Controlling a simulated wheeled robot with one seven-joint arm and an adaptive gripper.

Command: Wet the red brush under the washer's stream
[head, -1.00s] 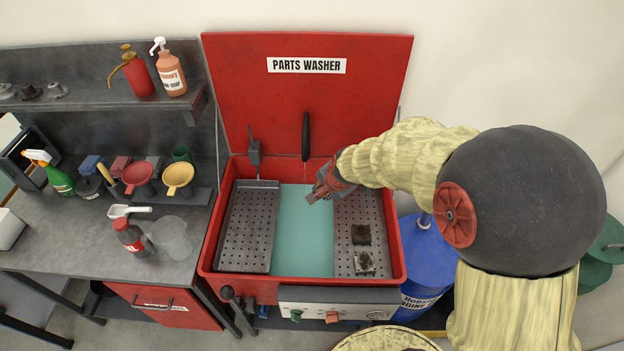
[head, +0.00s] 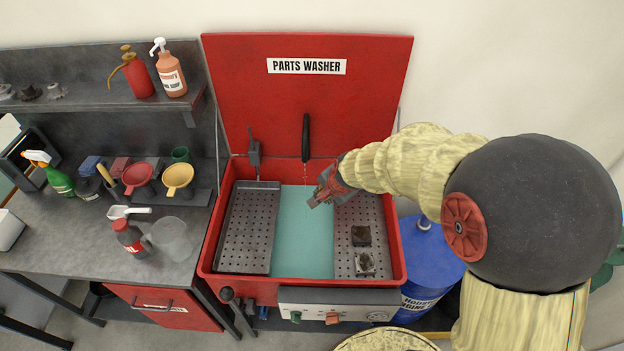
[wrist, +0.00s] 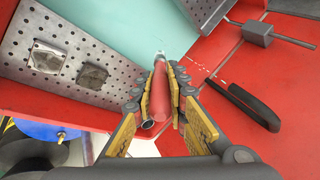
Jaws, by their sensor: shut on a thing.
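My gripper (head: 320,197) is over the parts washer's basin, just right of and below the water stream (head: 306,174) in the head view. In the wrist view its yellow-padded fingers are shut on the red brush (wrist: 160,92), whose pale tip points away over the teal basin floor. The black spout (head: 306,135) hangs at the back of the washer (head: 206,240). It also shows in the wrist view (wrist: 252,106), with thin white drops (wrist: 205,74) beside the brush. The brush tip looks apart from the drops. The brush cannot be made out clearly in the head view.
Perforated trays flank the teal floor (head: 303,245); the right one (head: 345,215) holds two dark blocky parts (head: 361,236). A grey fixture (head: 254,155) stands at the back left rim. A bench (head: 90,240) with bottles and funnels is on the left, a blue drum (head: 430,262) on the right.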

